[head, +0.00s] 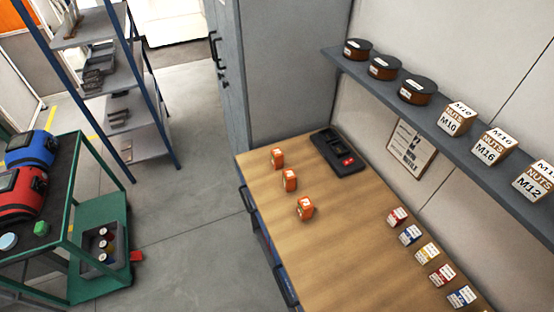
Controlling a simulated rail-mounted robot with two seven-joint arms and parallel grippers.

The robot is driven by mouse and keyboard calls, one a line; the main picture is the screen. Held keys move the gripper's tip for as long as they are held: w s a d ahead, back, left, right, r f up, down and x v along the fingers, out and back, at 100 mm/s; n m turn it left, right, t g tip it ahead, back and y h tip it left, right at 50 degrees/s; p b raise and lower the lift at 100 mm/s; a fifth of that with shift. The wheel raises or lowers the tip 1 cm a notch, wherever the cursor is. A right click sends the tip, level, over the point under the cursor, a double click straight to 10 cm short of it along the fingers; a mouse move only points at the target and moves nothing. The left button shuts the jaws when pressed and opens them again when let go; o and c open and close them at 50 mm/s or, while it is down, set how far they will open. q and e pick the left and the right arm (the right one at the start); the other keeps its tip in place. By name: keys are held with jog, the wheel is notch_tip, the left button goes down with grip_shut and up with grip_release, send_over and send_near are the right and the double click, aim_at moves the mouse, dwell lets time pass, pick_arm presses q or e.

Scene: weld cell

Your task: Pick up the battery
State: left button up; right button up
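Three small orange blocks with white markings stand apart in a row on the wooden bench top (300,255). They look like batteries: the back block (277,158), the middle block (290,180) and the front block (305,207). I cannot tell which one is meant. A black tray-like unit (352,168) with a red part lies behind them against the wall; whether it holds a battery is too small to tell. Neither of my grippers is in view, and nothing touches the blocks.
Several small labelled boxes (427,253) line the bench's right side. A wall shelf (400,105) above holds dark round tins and nut boxes. A grey cabinet (285,70) stands behind the bench. A green cart (95,215) and shelving rack (115,85) stand left, with open floor between.

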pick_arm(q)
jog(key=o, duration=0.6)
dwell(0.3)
